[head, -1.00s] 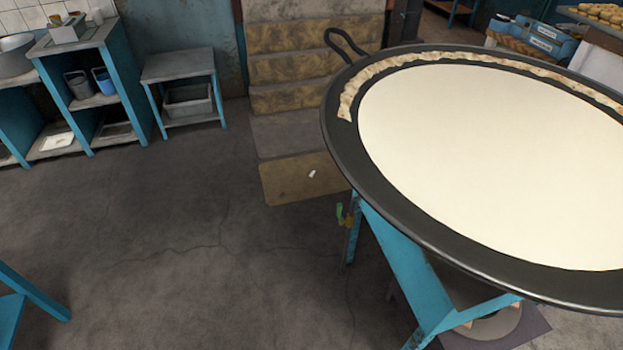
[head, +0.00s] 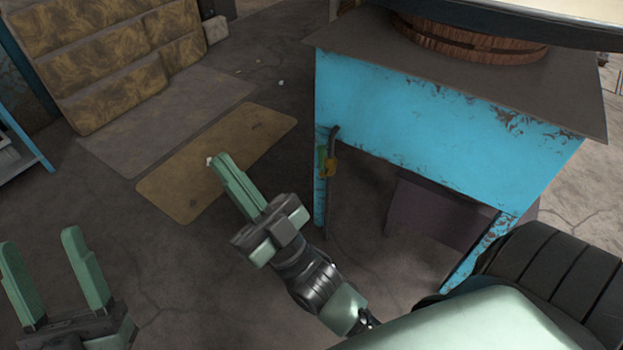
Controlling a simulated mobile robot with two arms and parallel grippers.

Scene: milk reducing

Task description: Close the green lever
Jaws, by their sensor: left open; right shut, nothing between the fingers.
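The green lever (head: 321,160) is a small green handle on a valve with a yellow body (head: 330,165), mounted on a dark pipe at the left front leg of the blue stand. It appears to hang roughly upright; its exact setting is too small to tell. My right gripper (head: 222,164) is shut and empty, left of the lever and apart from it, its fingers pointing up and left. My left gripper (head: 40,265) is open and empty at the lower left, far from the lever.
The blue stand (head: 430,125) carries a grey top and a large dark pan (head: 520,28) above. A tan mat (head: 215,165) lies on the floor before patterned steps (head: 110,60). A blue-framed shelf stands at the left edge. Floor between my grippers is clear.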

